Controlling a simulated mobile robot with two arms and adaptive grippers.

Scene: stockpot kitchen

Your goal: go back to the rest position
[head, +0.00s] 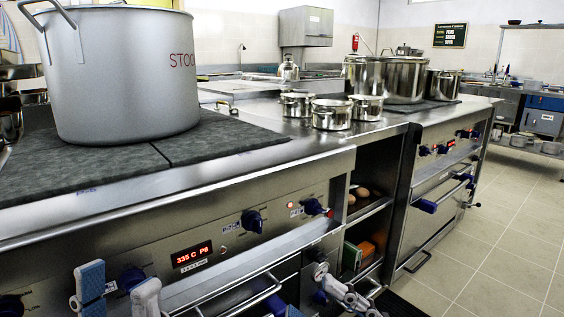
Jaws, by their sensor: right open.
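My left gripper (118,288) is at the bottom left of the head view, in front of the stove's control panel. Its blue-padded finger and grey finger stand apart with a knob showing between them, and I see nothing held. My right gripper (343,291) is low in the middle, in front of the stove front near the open shelf. It is open, partly cut off by the bottom edge, and I see nothing in it. A large grey stockpot (120,85) with red lettering stands upright on the dark hob plate (210,143), apart from both grippers.
The stove front has knobs (252,221), a red display (192,256) and a handle rail close to my grippers. Several small steel pots (331,115) and a larger pot (388,80) stand farther back. Tiled floor (500,260) is clear on the right.

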